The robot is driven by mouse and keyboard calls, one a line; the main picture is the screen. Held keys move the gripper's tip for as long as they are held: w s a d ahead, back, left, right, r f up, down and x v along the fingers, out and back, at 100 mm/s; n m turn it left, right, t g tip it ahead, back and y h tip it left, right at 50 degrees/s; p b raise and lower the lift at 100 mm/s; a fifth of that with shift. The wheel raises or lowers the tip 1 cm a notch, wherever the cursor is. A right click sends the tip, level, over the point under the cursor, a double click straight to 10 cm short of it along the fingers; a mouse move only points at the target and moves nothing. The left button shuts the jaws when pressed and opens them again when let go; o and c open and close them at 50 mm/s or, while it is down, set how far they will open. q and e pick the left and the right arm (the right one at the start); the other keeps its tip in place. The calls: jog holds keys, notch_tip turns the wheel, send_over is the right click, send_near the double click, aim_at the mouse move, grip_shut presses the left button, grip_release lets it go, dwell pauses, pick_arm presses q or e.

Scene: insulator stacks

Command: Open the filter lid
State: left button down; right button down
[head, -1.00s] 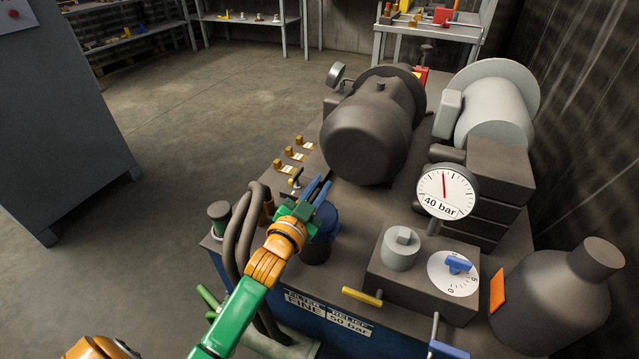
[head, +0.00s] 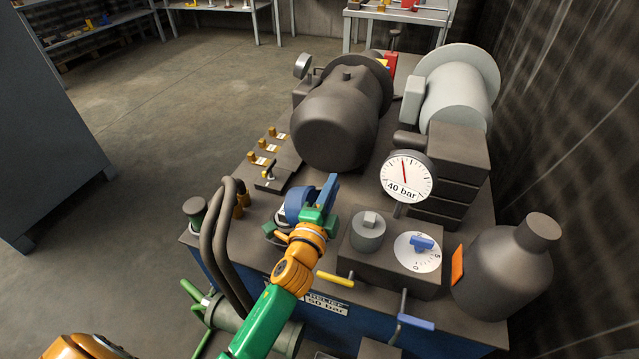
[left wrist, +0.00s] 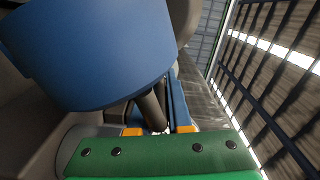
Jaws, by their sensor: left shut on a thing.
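The blue filter lid (head: 299,203) stands tilted up at the left of my left gripper, above the filter housing (head: 277,232), whose pale opening partly shows beneath it. In the left wrist view the lid (left wrist: 88,50) is a large blue cylinder filling the upper left. My left gripper (head: 324,207) is shut on a dark bar-like part (left wrist: 151,108) that appears to be the lid's handle. My arm hides part of the housing. My right gripper is not in view.
Dark hoses (head: 216,240) rise left of the filter. A gauge reading 40 bar (head: 407,177) and a valve block with a blue-knobbed dial (head: 418,252) stand to the right. A dark motor (head: 337,130) is behind. A yellow handle (head: 336,279) sticks out in front.

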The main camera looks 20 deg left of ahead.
pick_arm(q)
jog(key=shift+w+d+f+m+b, duration=0.1)
jog(key=shift+d+f+m+b, duration=0.4)
jog(key=shift+d+m, duration=0.4)
jog(key=shift+d+f+m+b, duration=0.4)
jog(key=shift+d+f+m, duration=0.25)
jog(key=shift+m, duration=0.45)
jog(key=c, duration=0.9)
grip_release()
jog(key=s, duration=0.7)
jog(key=shift+d, duration=0.2)
jog(key=shift+s, duration=0.1)
